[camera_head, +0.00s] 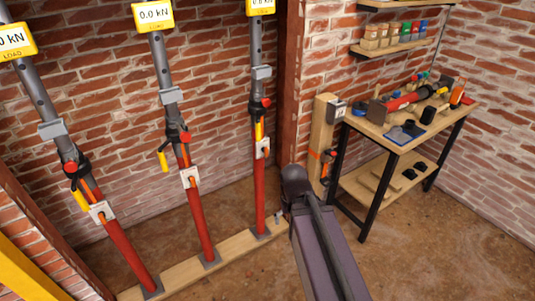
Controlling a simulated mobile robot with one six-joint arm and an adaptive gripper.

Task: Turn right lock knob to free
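Three props with red lower tubes and grey upper tubes stand on a wooden sill in front of the brick wall. The right prop (259,190) carries a small red knob (265,102) on its dark collar, with a yellow handle (258,131) hanging below. A white plate (262,149) with a small orange part sits under the handle. I cannot tell from this view which part is the lock knob or how it is turned. My dark arm reaches up from the bottom to the right of this prop. My gripper is not distinguishable here.
The middle prop (200,220) and left prop (128,255) have similar fittings. Yellow load displays (153,14) read 0.0 kN. A workbench (435,128) with tools stands at the right, beside a wooden post (321,135). The floor at lower right is clear.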

